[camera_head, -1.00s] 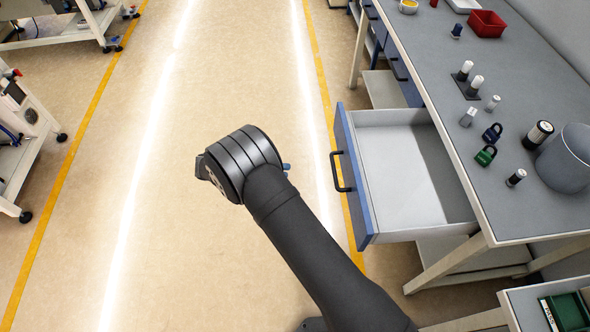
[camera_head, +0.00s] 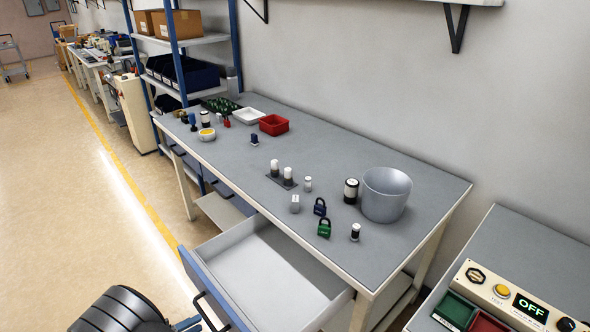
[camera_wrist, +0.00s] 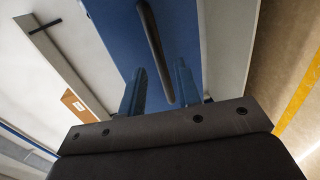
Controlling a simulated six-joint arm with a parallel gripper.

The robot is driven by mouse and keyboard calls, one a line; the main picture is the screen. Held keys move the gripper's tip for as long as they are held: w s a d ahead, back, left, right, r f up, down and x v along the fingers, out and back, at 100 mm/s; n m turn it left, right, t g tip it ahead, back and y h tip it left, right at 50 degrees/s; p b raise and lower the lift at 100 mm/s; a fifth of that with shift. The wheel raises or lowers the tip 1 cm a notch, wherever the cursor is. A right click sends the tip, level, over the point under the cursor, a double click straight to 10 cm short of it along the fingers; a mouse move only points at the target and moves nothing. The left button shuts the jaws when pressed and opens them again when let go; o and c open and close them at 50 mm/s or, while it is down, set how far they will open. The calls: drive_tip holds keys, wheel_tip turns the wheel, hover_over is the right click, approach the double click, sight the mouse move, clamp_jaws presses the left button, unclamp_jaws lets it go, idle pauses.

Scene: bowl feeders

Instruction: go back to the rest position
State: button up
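My gripper shows in the wrist view (camera_wrist: 160,85) with its two blue fingers apart and nothing seen held between them. In the head view only a small blue part of it shows at the bottom edge, beside my dark arm. The open drawer (camera_head: 262,268) has a blue front and a pale, empty inside. Its black handle (camera_head: 208,312) is close to my gripper, on the right. In the wrist view the handle (camera_wrist: 155,50) crosses the blue drawer front (camera_wrist: 115,25) between and beyond the fingers. I cannot tell whether they touch it.
The grey workbench (camera_head: 225,165) carries a grey bowl (camera_head: 386,194), a green padlock (camera_head: 324,228), a blue padlock (camera_head: 320,207), a red bin (camera_head: 273,125) and several small cylinders. A control panel reading OFF (camera_head: 530,307) is at the lower right. The floor at left is clear.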

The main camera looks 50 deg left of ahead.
sight(206, 318)
drive_tip(key=shift+x, duration=2.4)
drive_tip(key=shift+s, duration=0.15)
drive_tip(key=v, duration=1.7)
drive_tip(key=shift+s, duration=0.15)
drive_tip(key=shift+x, duration=9)
drive_tip(key=shift+r, duration=0.1)
